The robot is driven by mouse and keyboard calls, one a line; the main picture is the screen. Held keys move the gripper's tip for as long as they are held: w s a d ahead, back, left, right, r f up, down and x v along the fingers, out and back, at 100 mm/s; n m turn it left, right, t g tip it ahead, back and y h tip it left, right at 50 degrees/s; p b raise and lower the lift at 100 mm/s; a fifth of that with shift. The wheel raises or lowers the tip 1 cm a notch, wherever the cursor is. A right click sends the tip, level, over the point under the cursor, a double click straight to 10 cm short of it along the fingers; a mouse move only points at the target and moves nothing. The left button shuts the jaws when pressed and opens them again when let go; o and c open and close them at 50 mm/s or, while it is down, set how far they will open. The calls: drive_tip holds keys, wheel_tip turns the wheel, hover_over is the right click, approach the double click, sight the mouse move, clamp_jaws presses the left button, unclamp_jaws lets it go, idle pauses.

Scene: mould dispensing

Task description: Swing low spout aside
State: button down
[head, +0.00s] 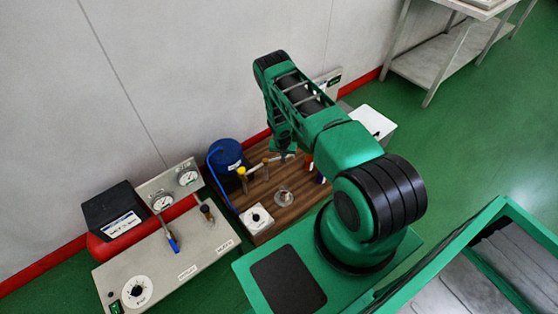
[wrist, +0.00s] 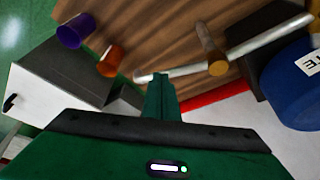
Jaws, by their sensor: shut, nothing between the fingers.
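A silver tube spout (wrist: 262,38) runs across the wooden board in the wrist view, passing an orange-brown post (wrist: 213,52). Its left end lies at my gripper (wrist: 158,82), whose fingers are shut with nothing between them. The fingertips overlap the tube in the picture; I cannot tell whether they touch it. In the head view my gripper (head: 284,153) is over the back of the board (head: 262,198), close to the orange-brown post (head: 266,163). A yellow-topped post (head: 242,173) stands left of it. My arm hides part of the board.
A blue drum (head: 226,158) stands at the board's back left. An orange cup (wrist: 110,60) and a purple cup (wrist: 75,31) are left of the fingers in the wrist view. A small clear dish (head: 284,197) sits at the board's front.

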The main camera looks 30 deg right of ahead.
drive_tip(key=shift+w+d, duration=0.45)
drive_tip(key=shift+d, duration=0.15)
drive_tip(key=shift+d+r, duration=0.1)
drive_tip(key=s+a+r, duration=0.5)
drive_tip(key=s+r, duration=0.1)
drive_tip(key=r, duration=0.3)
drive_tip(key=shift+a, duration=0.25)
drive_tip(key=shift+s, duration=0.1)
drive_tip(key=shift+r, duration=0.1)
idle(0.4)
